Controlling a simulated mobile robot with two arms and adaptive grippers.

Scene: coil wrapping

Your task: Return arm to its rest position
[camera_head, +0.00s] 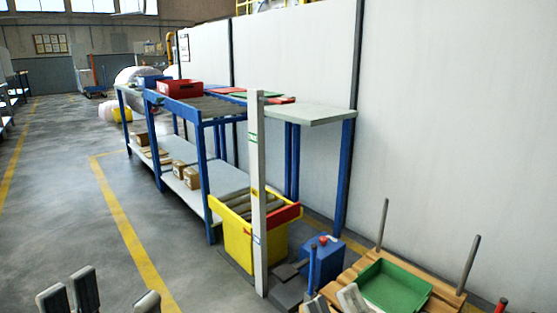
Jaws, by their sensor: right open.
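My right gripper (335,300) shows at the bottom edge, right of the middle, as pale grey fingertips spread apart. It is open, and I see nothing between its fingers. It shows in front of the left part of a wooden pallet (441,293). My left gripper (100,296) shows at the bottom left as several grey fingertips in front of the floor. Its fingers are spread and nothing shows between them. The arms and the palms of both grippers are cut off by the bottom edge.
A green tray (392,286) lies on the pallet, near upright posts (470,262). A pale column (258,195), a yellow bin (238,246) and a blue box (320,257) stand behind. A blue-legged workbench (325,115) runs along the wall. The floor (70,215) at left is clear.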

